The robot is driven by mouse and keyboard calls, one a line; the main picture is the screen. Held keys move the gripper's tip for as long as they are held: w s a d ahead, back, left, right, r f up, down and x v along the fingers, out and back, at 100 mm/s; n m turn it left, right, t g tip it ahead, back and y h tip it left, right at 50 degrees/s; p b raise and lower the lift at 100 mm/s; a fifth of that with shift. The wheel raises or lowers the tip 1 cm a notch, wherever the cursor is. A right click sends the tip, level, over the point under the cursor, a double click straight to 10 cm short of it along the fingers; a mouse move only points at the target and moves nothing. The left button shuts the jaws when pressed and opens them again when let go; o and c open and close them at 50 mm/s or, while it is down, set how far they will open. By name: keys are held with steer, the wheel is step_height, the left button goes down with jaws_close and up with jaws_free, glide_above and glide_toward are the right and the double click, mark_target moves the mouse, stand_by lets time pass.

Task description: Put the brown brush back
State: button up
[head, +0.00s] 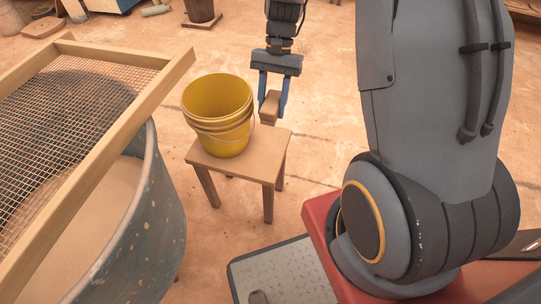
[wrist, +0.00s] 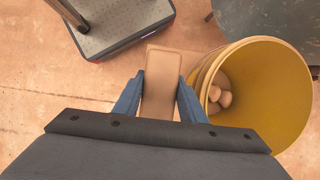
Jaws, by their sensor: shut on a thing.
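My gripper (head: 271,103) is shut on a brown block-shaped thing, the brown brush (head: 270,106). In the wrist view the brush (wrist: 160,80) lies between the two blue fingers (wrist: 158,100), its broad flat face toward the camera; no bristles can be made out. The gripper points down at the far right corner of a small wooden stool (head: 262,154), beside a yellow bucket (head: 217,105) that stands on it. I cannot tell whether the brush touches the stool. The wrist view shows the bucket (wrist: 262,85) just right of the gripper, with rounded brown things (wrist: 221,96) inside.
A large grey-blue tub (head: 150,215) with a wood-framed mesh screen (head: 60,115) over it stands at the left. A dark brown pot (head: 200,10) stands on a board behind. The floor (head: 330,105) right of the stool is clear.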

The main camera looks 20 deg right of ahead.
mark_target(270, 155)
step_height(270, 155, down, 18)
steer(key=shift+f+b, duration=0.1)
steer(key=shift+b, duration=1.1)
steer(key=shift+f, duration=0.15)
steer(key=o, duration=1.3)
steer(key=p+v, duration=0.1)
steer(key=v, duration=1.1)
steer(key=shift+s, duration=0.1)
